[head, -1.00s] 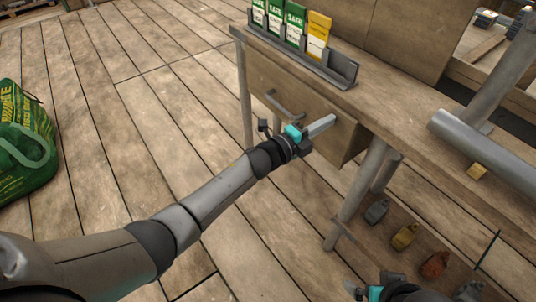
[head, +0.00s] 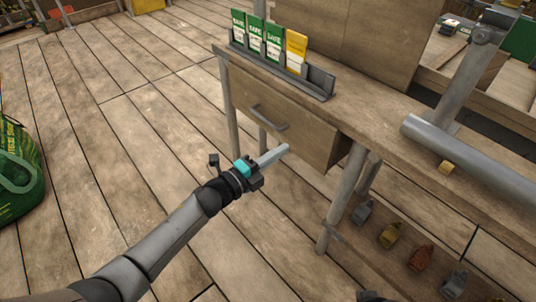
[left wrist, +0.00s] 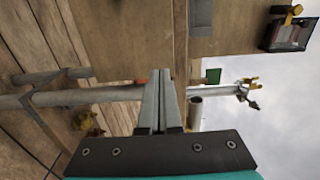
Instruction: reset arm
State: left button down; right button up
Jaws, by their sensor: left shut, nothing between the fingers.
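My left gripper (head: 286,149) is shut and empty. It is in front of the workbench drawer (head: 300,132), below and to the right of the drawer handle (head: 268,118), and looks apart from it. In the left wrist view its two fingers (left wrist: 160,75) lie together with nothing between them. My left arm reaches in from the bottom left, partly bent. At the bottom edge of the head view only a small dark piece shows, possibly of my right gripper; its jaws cannot be made out.
The workbench (head: 385,105) carries a rack (head: 318,84) of green and yellow packets and a grey pipe (head: 470,165). Several small weight-like items (head: 391,235) lie on its lower shelf. A green bag (head: 18,175) stands at the left. The plank floor between is clear.

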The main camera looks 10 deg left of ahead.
pick_arm(q)
jog(key=shift+p+v, duration=0.3)
jog(key=shift+v, duration=1.35)
pick_arm(e)
jog(key=shift+s+f, duration=0.2)
jog(key=shift+f, duration=0.3)
jog(key=shift+s+f, duration=0.2)
jog(key=shift+f, duration=0.3)
